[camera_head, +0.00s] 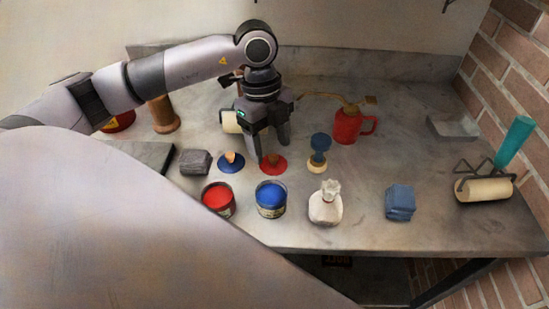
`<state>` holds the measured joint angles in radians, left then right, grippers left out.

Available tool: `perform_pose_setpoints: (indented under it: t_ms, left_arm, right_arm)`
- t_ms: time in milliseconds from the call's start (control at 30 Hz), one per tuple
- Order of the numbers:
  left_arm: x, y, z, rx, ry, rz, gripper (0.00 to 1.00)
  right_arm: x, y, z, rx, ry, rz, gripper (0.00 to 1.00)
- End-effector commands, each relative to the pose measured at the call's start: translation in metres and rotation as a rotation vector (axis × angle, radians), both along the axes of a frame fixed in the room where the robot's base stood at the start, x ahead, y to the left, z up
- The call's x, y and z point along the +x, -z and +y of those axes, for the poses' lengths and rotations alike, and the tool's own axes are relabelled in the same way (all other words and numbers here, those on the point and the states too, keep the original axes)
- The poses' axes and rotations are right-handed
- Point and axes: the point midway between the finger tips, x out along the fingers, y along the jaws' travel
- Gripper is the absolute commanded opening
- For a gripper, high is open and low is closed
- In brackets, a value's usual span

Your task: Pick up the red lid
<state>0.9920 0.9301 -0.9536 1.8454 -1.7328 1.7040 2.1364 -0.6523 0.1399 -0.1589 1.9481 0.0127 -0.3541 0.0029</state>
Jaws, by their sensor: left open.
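The red lid (279,168) lies flat on the grey counter, with a small tan knob at its middle. My left gripper (272,153) points down over it. The fingers are apart, one on the left and one on the right, and nothing shows held between them. The left fingertip overlaps the lid's left part in the picture. I cannot tell whether it touches. A blue lid (232,166) with a tan knob lies to the left. My right gripper is not in view.
A red paint can (218,198) and a blue paint can (271,197) stand in front of the lids. A blue-and-cream stamp (318,150) stands close right. A white sack (326,204), blue block (400,202) and red oil can (350,126) are further right. A grey block (195,162) lies left.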

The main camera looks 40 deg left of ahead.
Motion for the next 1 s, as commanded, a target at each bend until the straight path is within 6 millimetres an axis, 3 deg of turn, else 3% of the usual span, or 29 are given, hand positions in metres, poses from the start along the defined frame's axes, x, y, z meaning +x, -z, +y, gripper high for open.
perform_pose_setpoints:
  t_ms: [200, 467, 667, 1000]
  left_arm:
    - [0.001, 0.027, -0.004, -0.001, 0.0, 0.002, 0.65]
    - [0.001, 0.03, -0.005, 0.0, 0.0, 0.0, 0.65]
    - [0.001, 0.03, -0.005, 0.0, 0.0, 0.0, 0.03]
    - [-0.001, 0.033, -0.005, 0.002, 0.001, 0.007, 0.0]
  right_arm:
    - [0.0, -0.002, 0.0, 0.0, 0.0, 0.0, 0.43]
    - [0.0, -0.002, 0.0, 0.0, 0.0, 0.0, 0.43]
    - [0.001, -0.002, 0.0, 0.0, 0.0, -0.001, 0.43]
    - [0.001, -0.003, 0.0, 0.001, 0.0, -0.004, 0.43]
